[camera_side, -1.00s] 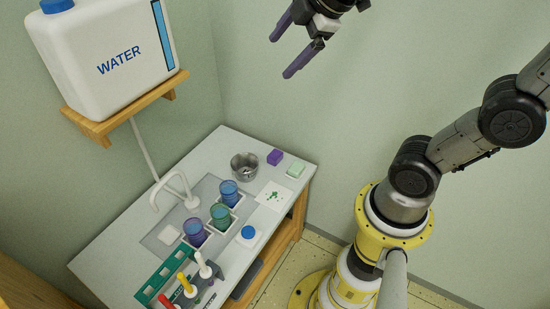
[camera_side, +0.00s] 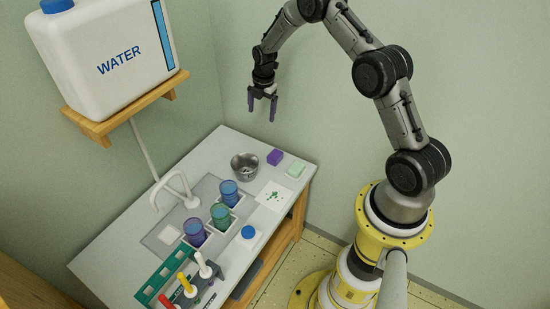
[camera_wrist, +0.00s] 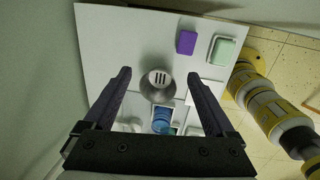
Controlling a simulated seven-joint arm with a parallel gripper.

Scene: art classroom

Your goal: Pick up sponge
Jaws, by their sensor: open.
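A small purple block (camera_side: 275,157) lies on the table by its back edge; it also shows in the wrist view (camera_wrist: 186,42). Beside it to the right is a pale green block (camera_side: 296,170), also in the wrist view (camera_wrist: 222,50), with a whitish border around it. Either could be the sponge; I cannot tell which. My gripper (camera_side: 261,110) hangs above the table's back part, fingers pointing down, open and empty. In the wrist view the gaps between its fingers (camera_wrist: 158,77) frame the metal bowl, with both blocks beyond the right fingertip.
A metal bowl (camera_side: 244,168) stands just left of the blocks. Several cups (camera_side: 220,216), a tap (camera_side: 180,184) and a brush rack (camera_side: 163,278) stand further forward. A paint-marked white sheet (camera_side: 273,196) lies near the right edge. A water container (camera_side: 110,70) sits on a wall shelf.

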